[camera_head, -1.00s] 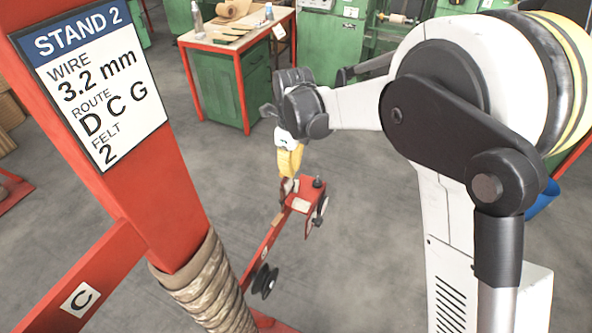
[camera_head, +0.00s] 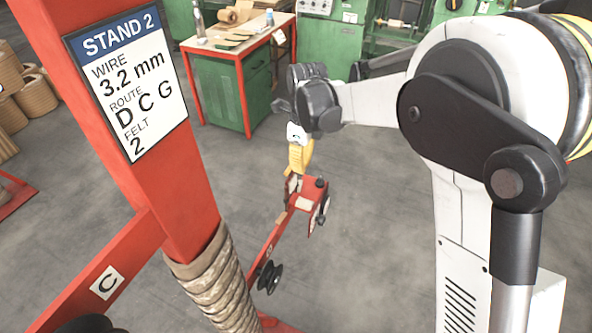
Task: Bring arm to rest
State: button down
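My arm reaches in from the right, with a white and grey upper part and a dark wrist. Its end, my gripper (camera_head: 297,180), points down below a white and yellow section. The fingers are small and overlap the red bracket (camera_head: 312,205) on the stand's low arm, so I cannot tell whether they are open, shut or touching it. The red stand post (camera_head: 185,190) carries a "STAND 2" sign (camera_head: 128,85) with wire 3.2 mm, route D C G, felt 2.
A beam marked C (camera_head: 107,282) and a black pulley (camera_head: 269,277) are on the stand. A coarse wrapping (camera_head: 215,283) surrounds the lower post. A red-framed green workbench (camera_head: 228,92) stands behind. Grey floor (camera_head: 385,200) lies open between the stand and my arm.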

jog(key=w+a+r+p, duration=0.1)
jog(key=w+a+r, duration=0.25)
jog(key=a, duration=0.25)
jog(key=s+d+r+n+t+b, duration=0.2)
jog(key=s+d+r+n, duration=0.3)
jog(key=d, duration=0.4)
jog(key=s+d+r+n+t+b, duration=0.1)
jog(key=s+d+r+n+b, duration=0.15)
jog(key=s+d+n, duration=0.5)
jog(key=s+d+f+n+t+b, duration=0.3)
jog(key=s+d+f+n, duration=0.3)
jog(key=s+d+n, duration=0.3)
jog(key=s+d+t, duration=0.1)
jog(key=s+d, duration=0.2)
jog(key=s, duration=0.1)
jog(key=shift+n, duration=0.25)
